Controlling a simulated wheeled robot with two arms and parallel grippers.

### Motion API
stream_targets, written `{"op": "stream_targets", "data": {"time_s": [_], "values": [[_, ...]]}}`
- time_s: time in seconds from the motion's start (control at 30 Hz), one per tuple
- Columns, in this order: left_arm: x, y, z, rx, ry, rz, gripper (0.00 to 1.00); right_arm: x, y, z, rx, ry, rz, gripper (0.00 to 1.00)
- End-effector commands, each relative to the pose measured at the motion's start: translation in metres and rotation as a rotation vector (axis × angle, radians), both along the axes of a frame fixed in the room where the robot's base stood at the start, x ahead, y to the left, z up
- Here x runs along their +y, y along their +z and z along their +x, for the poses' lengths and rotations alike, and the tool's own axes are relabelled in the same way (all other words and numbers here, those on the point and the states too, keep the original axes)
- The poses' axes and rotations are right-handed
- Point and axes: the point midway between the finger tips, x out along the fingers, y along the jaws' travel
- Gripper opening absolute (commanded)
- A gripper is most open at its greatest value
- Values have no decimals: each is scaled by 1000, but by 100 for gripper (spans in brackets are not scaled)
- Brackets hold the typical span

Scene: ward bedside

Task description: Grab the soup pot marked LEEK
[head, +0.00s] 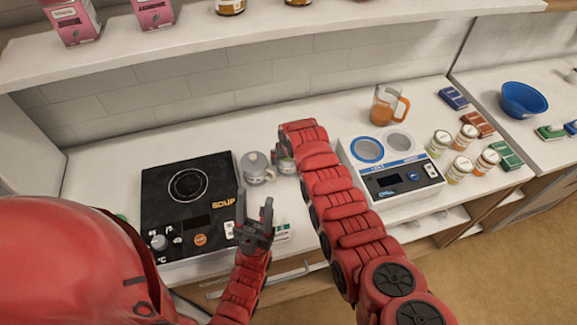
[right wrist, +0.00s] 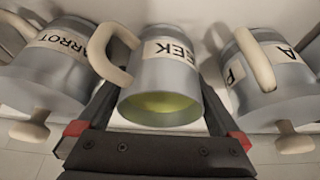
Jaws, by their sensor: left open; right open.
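The pot marked LEEK (right wrist: 165,75) is a grey metal pot with a cream handle and green soup inside; its label shows "EEK". In the right wrist view it sits between the fingers of my open right gripper (right wrist: 160,95). Whether they touch it I cannot tell. In the head view my right arm hides that gripper. The CARROT pot (right wrist: 50,70) is on the left and another lidded pot (right wrist: 255,75), its label partly visible, on the right. In the head view a grey pot (head: 257,167) shows beside my right arm. My left gripper (head: 255,207) is open and empty, lower and nearer.
A black SOUP hotplate (head: 190,188) lies left of the pots. A white device (head: 400,188) with two round wells lies right. Beyond are an orange jug (head: 386,104), several jars (head: 459,168), packets and a blue bowl (head: 523,100). A shelf (head: 180,47) runs above.

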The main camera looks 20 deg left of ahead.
Motion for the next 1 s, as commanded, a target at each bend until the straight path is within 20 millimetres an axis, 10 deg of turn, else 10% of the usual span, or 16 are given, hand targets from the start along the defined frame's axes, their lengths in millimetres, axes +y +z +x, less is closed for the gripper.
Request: {"op": "stream_targets", "data": {"time_s": [0.2,0.7,1.0], "values": [[0,1,0,-1,0,0,50,0,1,0,0,0,0,98],[0,1,0,-1,0,0,50,0,1,0,0,0,0,11],[0,4,0,-1,0,0,50,0,6,0,0,0,1,11]]}}
